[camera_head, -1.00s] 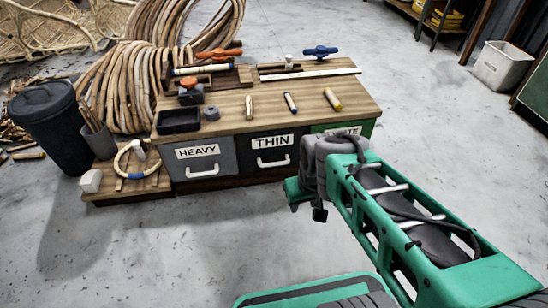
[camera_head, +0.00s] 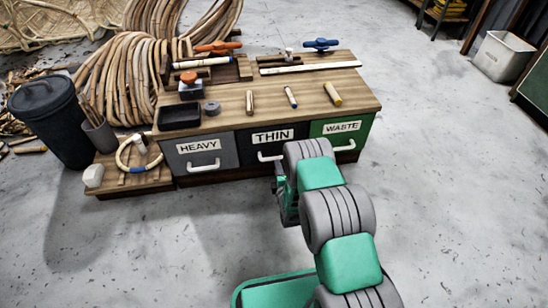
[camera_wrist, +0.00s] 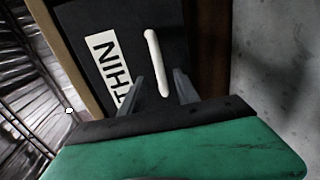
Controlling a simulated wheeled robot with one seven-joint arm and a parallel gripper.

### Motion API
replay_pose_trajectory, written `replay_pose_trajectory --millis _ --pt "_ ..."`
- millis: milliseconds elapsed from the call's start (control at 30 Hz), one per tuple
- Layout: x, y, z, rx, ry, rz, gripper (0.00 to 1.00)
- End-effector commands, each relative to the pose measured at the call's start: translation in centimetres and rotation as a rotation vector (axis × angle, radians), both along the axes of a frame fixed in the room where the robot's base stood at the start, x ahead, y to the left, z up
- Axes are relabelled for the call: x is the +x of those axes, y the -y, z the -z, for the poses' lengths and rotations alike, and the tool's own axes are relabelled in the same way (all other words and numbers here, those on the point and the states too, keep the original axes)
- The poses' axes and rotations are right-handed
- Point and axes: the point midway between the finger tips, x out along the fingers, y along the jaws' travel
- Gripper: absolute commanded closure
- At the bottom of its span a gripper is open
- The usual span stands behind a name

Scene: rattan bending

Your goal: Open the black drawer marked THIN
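The black drawer marked THIN (camera_head: 258,140) is the middle drawer of the bench front, between a grey HEAVY drawer and a green WASTE drawer. It looks closed, and my arm hides part of its right side. In the wrist view the black drawer front (camera_wrist: 160,25) is turned sideways, with its THIN label (camera_wrist: 108,68) and white handle (camera_wrist: 156,62). My gripper (camera_wrist: 156,85) is open, one finger on each side of the handle's lower end. I cannot tell whether the fingers touch it. In the head view the handle (camera_head: 268,157) is partly hidden behind my arm.
The HEAVY drawer (camera_head: 200,155) and the WASTE drawer (camera_head: 345,137) look closed. The wooden bench top (camera_head: 225,105) holds rods, a black tray (camera_head: 179,115) and clamps. A low board with a rattan ring stands at the left. The floor in front is clear.

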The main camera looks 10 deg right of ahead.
Motion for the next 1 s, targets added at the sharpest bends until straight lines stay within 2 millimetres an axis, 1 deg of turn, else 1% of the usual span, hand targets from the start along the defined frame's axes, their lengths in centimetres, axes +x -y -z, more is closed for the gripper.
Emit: replay_pose_trajectory --millis 300,400,500,700,767,1000 --pt "5.6 0.1 1.5 0.002 0.004 0.000 0.62" --pt "6.8 0.0 1.6 0.002 0.002 0.000 0.62" --pt "7.3 0.0 1.5 0.002 0.001 -0.001 0.62" --pt "7.4 -0.1 1.4 0.003 0.000 0.000 0.62" --pt "7.4 -0.1 1.4 0.003 0.000 0.000 0.66" --pt "7.3 -0.1 1.4 0.003 0.000 -0.001 0.86"
